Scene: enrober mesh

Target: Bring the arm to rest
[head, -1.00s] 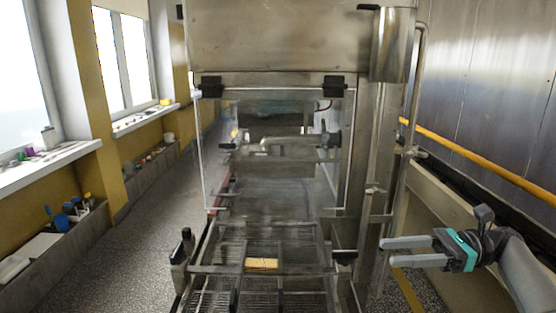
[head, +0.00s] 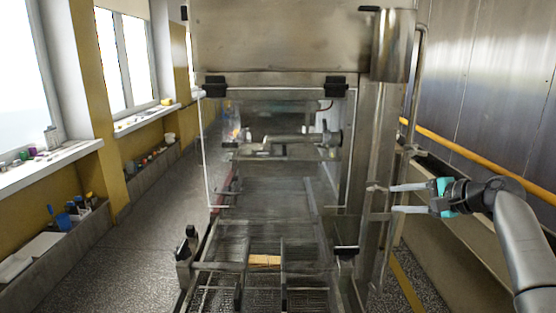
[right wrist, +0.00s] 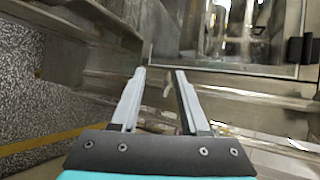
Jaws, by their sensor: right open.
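My right gripper (head: 398,199) is open and empty in the head view. It is held in the air at the right side of the steel enrober (head: 380,140), its fingers pointing left towards the machine's upright post. In the right wrist view its two fingers (right wrist: 160,78) are apart with nothing between them. I cannot tell from the head view whether the fingertips touch the post. My left gripper is not in view.
A yellow rail (head: 480,161) runs along the right wall. The floor at the left (head: 145,250) is free.

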